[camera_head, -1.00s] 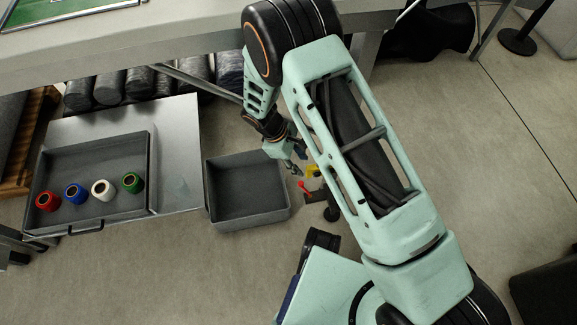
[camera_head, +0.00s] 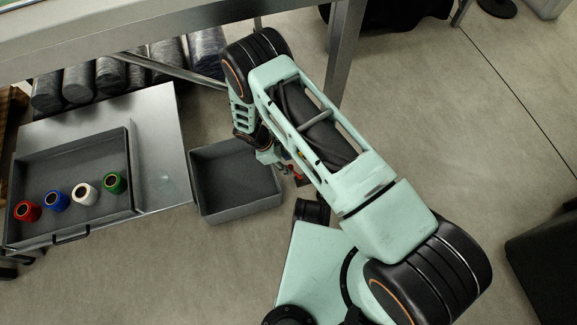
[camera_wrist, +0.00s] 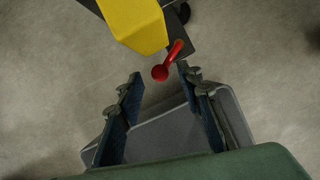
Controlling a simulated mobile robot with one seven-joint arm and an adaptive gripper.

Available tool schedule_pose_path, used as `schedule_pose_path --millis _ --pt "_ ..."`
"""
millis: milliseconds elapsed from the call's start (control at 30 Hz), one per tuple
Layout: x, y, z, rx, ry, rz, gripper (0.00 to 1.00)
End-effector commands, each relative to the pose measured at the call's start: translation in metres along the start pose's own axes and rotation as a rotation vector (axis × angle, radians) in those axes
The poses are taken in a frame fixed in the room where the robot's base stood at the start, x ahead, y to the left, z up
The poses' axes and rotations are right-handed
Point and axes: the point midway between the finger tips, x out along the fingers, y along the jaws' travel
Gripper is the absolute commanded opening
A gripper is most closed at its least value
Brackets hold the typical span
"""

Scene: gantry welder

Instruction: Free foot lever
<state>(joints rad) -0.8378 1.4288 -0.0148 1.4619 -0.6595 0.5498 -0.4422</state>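The foot lever appears as a red bar with a round knob (camera_wrist: 167,66) in the wrist view. It sticks out beside a yellow housing (camera_wrist: 135,22) mounted on a dark base. My gripper (camera_wrist: 159,73) is open, with one finger on each side of the lever's knob end; nothing is clamped. Whether a finger touches the lever I cannot tell. In the head view my arm hides most of the lever and housing; only a little red (camera_head: 291,168) shows near my gripper (camera_head: 270,157).
An empty grey bin (camera_head: 237,212) stands on the floor beside my gripper; its rim also shows in the wrist view (camera_wrist: 232,108). To the left is a grey tray (camera_head: 100,222) with red, blue, white and green spools. A table (camera_head: 160,35) with a metal leg stands behind.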

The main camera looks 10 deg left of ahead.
Motion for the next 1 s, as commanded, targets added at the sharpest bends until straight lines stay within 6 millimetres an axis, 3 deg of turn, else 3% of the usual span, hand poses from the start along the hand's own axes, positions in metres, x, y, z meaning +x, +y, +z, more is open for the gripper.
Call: schedule_pose_path --millis 167,500,800,1000 --pt "0.019 0.001 -0.001 0.001 0.001 0.001 0.34" --pt "0.021 0.001 0.0 0.001 0.001 0.002 0.34" --pt "0.021 0.001 0.0 0.001 0.001 0.001 0.02" --pt "0.021 0.001 0.0 0.004 0.001 0.0 0.0"
